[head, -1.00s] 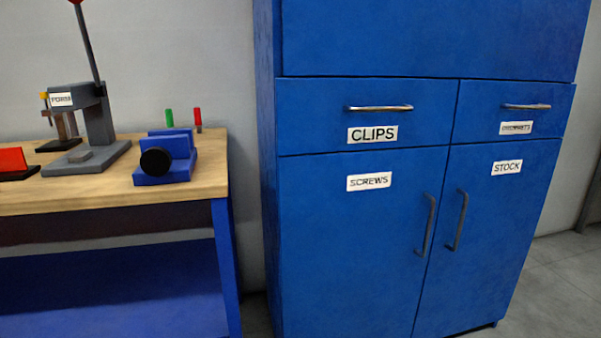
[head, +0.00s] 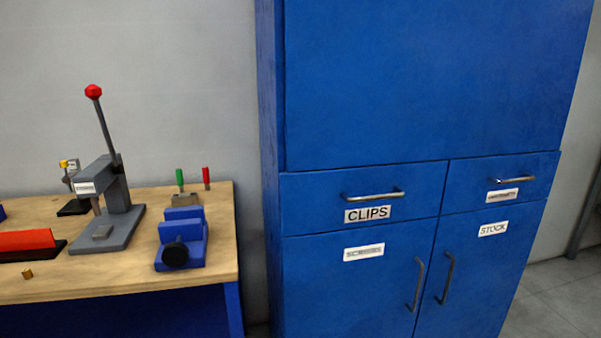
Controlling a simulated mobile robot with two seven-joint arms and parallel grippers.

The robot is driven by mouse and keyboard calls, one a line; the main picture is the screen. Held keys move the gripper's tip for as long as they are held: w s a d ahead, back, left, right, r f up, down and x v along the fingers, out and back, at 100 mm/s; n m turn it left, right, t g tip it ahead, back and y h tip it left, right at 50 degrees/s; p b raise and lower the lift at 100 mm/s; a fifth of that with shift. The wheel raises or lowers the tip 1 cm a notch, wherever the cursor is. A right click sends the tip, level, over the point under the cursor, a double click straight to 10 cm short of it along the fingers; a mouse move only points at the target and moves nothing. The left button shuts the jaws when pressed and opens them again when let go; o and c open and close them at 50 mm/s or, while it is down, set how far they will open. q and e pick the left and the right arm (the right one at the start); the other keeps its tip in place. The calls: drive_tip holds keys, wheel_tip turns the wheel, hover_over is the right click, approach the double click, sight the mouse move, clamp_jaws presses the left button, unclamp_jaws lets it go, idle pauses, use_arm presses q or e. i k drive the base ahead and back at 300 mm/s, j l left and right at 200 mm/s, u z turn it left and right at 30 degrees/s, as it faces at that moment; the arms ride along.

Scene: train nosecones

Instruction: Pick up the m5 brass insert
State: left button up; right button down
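A small brass-coloured piece (head: 27,273) lies on the wooden workbench top (head: 120,283) near its front edge at the far left. It looks like a brass insert, but it is too small to read its size. It sits just in front of a red block on a dark base (head: 28,242), apart from it. Neither of my grippers shows in the head view.
A grey lever press (head: 110,200) with a red knob and a blue vise (head: 182,240) stand on the bench. Green and red-handled tools (head: 206,178) stand behind. A tall blue cabinet (head: 400,100) with closed drawers and doors fills the right. Floor shows at far right.

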sight(28, 273)
drive_tip(key=u, duration=1.5)
